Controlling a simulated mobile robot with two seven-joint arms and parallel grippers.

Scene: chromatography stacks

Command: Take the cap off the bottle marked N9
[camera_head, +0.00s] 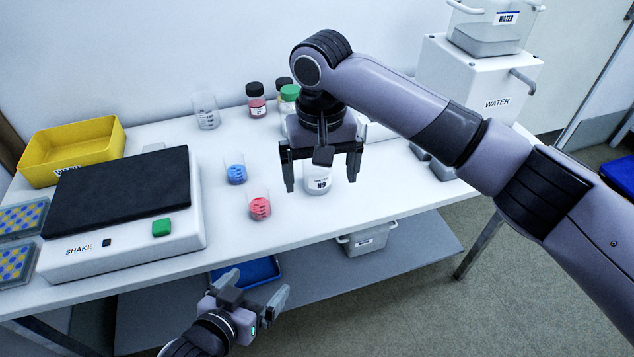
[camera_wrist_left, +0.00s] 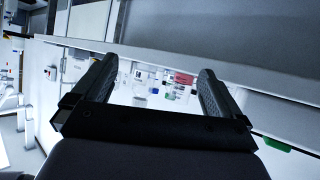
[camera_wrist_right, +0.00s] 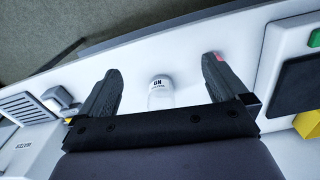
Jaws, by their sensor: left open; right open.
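The bottle marked N9 (camera_head: 318,184) stands upright on the white bench, partly hidden behind my right gripper. Its cap is hidden in the head view. In the right wrist view the bottle (camera_wrist_right: 161,96), with its white label, shows between the two fingers, with clear gaps on both sides. My right gripper (camera_head: 320,178) is open and points down in front of and above the bottle, holding nothing. My left gripper (camera_head: 255,290) is open and empty, low in front of the bench's front edge.
A blue beaker (camera_head: 235,169) and a red beaker (camera_head: 260,207) stand left of the bottle. The shaker (camera_head: 130,200) and yellow bin (camera_head: 75,150) fill the left; the WATER unit (camera_head: 470,95) stands right.

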